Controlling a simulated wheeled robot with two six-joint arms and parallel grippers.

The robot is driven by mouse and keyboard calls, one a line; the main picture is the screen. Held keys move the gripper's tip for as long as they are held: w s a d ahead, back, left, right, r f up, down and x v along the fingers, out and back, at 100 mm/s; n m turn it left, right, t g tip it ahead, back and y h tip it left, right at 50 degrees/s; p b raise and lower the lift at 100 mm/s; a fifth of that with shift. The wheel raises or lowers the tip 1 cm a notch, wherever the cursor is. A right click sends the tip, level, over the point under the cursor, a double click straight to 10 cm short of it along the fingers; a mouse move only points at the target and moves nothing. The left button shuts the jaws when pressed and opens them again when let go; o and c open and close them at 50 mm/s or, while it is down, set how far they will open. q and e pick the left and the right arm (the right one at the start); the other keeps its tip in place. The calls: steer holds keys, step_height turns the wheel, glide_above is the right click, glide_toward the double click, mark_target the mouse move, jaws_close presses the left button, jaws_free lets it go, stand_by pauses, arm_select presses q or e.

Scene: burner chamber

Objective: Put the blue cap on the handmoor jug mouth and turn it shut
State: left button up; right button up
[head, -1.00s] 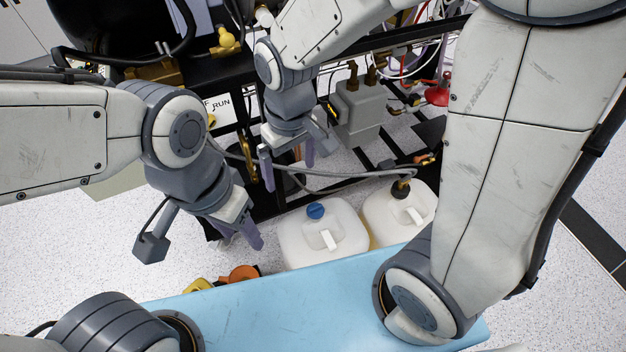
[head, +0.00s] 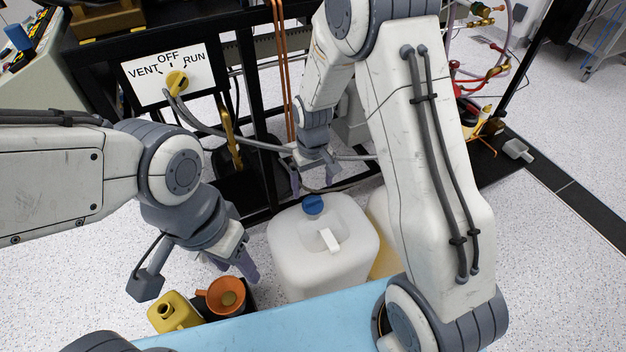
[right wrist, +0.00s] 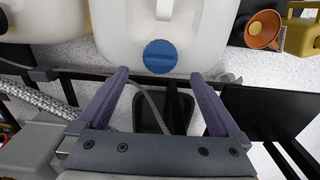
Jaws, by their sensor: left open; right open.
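The blue cap (head: 313,204) sits on top of a white jug (head: 290,255), at its mouth; I cannot tell how firmly it is seated. My right gripper (head: 314,178) is open and empty just behind the cap in the head view. In the right wrist view the cap (right wrist: 160,56) lies just beyond the open fingertips (right wrist: 158,78), centred between them and apart from both. My left gripper (head: 240,268) is open and empty, low at the left of the jug, above an orange funnel. No label is readable on the jug.
A second, yellowish jug (head: 382,262) is mostly hidden behind my right arm. The orange funnel (head: 226,296) and a yellow can (head: 173,312) stand at the left. A blue surface (head: 270,322) lies in front. A grey hose (head: 235,138) and black frame lie behind the jug.

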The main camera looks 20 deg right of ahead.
mark_target(313, 199)
step_height(313, 199, down, 7)
steer(key=shift+r+b, duration=0.1)
steer(key=shift+b, duration=1.15)
arm_select(q)
step_height(313, 199, down, 3)
steer(key=shift+f, duration=0.1)
arm_select(e)
jaws_close()
steer(key=shift+r+m+p, duration=0.15)
steer(key=shift+m+p, duration=0.5)
steer(key=shift+m, duration=0.25)
steer(key=m+p, duration=0.1)
steer(key=m, duration=0.2)
arm_select(q)
steer(key=shift+r+p, duration=0.35)
steer(key=shift+r, duration=1.15)
arm_select(e)
steer(key=shift+f+m, duration=0.2)
steer(key=shift+m, duration=0.4)
